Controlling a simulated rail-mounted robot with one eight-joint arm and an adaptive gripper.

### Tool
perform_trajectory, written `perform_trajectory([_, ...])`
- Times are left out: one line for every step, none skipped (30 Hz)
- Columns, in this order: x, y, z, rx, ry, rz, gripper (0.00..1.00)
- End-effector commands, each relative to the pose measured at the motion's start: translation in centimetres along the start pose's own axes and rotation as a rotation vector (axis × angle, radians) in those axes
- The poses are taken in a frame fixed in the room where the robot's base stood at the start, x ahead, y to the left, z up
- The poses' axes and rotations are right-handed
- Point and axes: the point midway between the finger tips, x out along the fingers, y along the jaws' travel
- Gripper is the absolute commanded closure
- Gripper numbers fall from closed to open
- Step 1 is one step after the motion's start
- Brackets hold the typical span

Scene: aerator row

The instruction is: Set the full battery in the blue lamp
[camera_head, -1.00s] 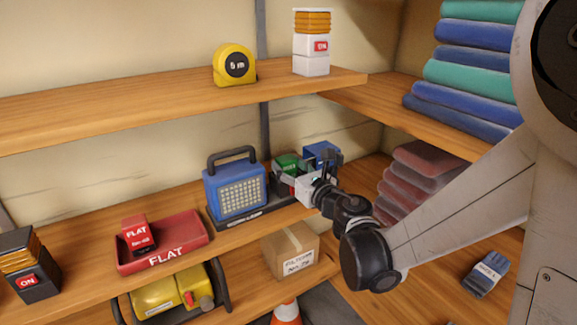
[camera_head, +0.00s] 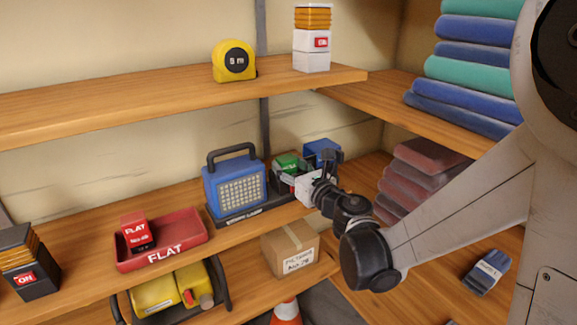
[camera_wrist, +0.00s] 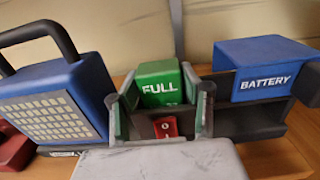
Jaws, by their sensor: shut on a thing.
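The full battery (camera_wrist: 158,80) is a green block marked FULL. It sits between the two fingers of my gripper (camera_wrist: 161,108) in the wrist view, and the battery also shows in the head view (camera_head: 287,163). My gripper is shut on it at the open dark bay on the lamp's right side. The blue lamp (camera_head: 236,188) stands upright on the middle shelf, with a dark handle and a pale light grid. A blue cover (camera_wrist: 265,68) marked BATTERY stands right of the bay. The battery's underside is hidden, so I cannot tell whether it is fully seated.
A red tray (camera_head: 190,229) marked FLAT, holding a red block (camera_head: 138,234), lies left of the lamp. A red switch-like piece (camera_wrist: 165,127) is in front of the battery. A carton (camera_head: 290,252) sits below. The upper shelf (camera_head: 150,104) overhangs.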

Motion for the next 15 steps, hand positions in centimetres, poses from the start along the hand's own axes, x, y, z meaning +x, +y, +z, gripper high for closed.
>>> perform_trajectory([0.00, 0.00, -0.11, 0.000, 0.000, 0.000, 0.92])
perform_trajectory([0.00, 0.00, -0.15, 0.000, 0.000, 0.000, 0.92])
perform_trajectory([0.00, 0.00, -0.20, 0.000, 0.000, 0.000, 0.92])
perform_trajectory([0.00, 0.00, -0.23, 0.000, 0.000, 0.000, 0.92])
perform_trajectory([0.00, 0.00, -0.27, 0.000, 0.000, 0.000, 0.92])
perform_trajectory([0.00, 0.00, -0.32, 0.000, 0.000, 0.000, 0.92])
perform_trajectory([0.00, 0.00, -0.36, 0.000, 0.000, 0.000, 0.92])
perform_trajectory([0.00, 0.00, -0.40, 0.000, 0.000, 0.000, 0.92])
perform_trajectory([0.00, 0.00, -0.45, 0.000, 0.000, 0.000, 0.92])
perform_trajectory([0.00, 0.00, -0.49, 0.000, 0.000, 0.000, 0.92])
perform_trajectory([0.00, 0.00, -0.46, 0.000, 0.000, 0.000, 0.58])
perform_trajectory([0.00, 0.00, -0.43, 0.000, 0.000, 0.000, 0.53])
perform_trajectory([0.00, 0.00, -0.42, 0.000, 0.000, 0.000, 0.48])
perform_trajectory([0.00, 0.00, -0.42, 0.000, 0.000, 0.000, 0.44])
perform_trajectory([0.00, 0.00, -0.42, 0.000, 0.000, 0.000, 0.39])
